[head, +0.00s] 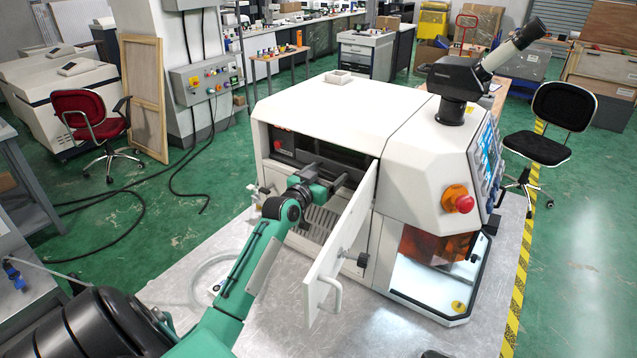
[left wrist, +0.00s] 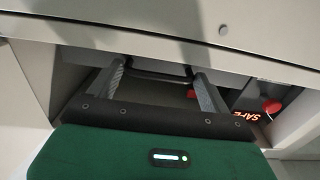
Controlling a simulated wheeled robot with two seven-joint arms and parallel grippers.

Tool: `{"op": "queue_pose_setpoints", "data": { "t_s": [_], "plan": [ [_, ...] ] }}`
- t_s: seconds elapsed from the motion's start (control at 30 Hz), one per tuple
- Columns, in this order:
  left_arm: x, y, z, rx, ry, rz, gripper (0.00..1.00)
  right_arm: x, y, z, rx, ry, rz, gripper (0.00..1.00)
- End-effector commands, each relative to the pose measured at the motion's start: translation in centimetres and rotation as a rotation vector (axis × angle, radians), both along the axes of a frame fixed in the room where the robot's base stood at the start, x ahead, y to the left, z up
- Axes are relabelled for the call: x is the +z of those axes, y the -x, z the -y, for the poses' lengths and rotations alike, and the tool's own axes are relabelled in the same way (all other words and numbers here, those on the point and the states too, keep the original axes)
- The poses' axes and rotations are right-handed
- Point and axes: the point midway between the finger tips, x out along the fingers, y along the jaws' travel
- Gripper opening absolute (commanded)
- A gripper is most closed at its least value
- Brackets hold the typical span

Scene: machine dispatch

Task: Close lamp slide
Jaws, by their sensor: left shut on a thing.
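The white machine (head: 330,105) stands on a metal table with its front compartment open. My left gripper (head: 330,172) reaches into this compartment. In the left wrist view, its two fingers (left wrist: 158,85) extend forward to a dark bar handle (left wrist: 155,75), which I take to be the lamp slide's. The gripper is shut on that handle. The slide's body shows only as a dark shape inside the compartment, and the gripper hides part of it. My right gripper is not in view.
The compartment's white door (head: 340,240) stands swung open just right of my left arm. A red emergency button (head: 464,203) is on the machine's right front. In the left wrist view, a red knob (left wrist: 272,106) and a lit "SAFE" sign (left wrist: 246,115) are at the right.

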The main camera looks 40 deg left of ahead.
Motion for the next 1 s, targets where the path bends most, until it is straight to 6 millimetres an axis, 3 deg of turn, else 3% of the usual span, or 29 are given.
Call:
{"op": "queue_pose_setpoints", "data": {
  "t_s": [0.27, 0.3, 0.4, 0.73, 1.0],
  "plan": [
    [0.3, -0.1, -0.1, 0.001, -0.001, 0.004, 0.41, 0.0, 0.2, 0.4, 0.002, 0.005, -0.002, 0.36],
    [0.3, -0.1, -0.1, 0.001, -0.002, 0.005, 0.85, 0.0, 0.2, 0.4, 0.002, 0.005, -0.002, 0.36],
    [0.3, -0.1, -0.1, 0.001, -0.001, 0.004, 1.0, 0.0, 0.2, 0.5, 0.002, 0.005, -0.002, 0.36],
    [0.1, 0.6, 0.0, 0.0, -0.002, 0.003, 1.0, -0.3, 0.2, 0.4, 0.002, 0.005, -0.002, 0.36],
    [-0.3, 5.0, 0.5, 0.0, -0.004, 0.002, 1.0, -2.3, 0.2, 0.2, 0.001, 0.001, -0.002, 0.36]
  ]
}}
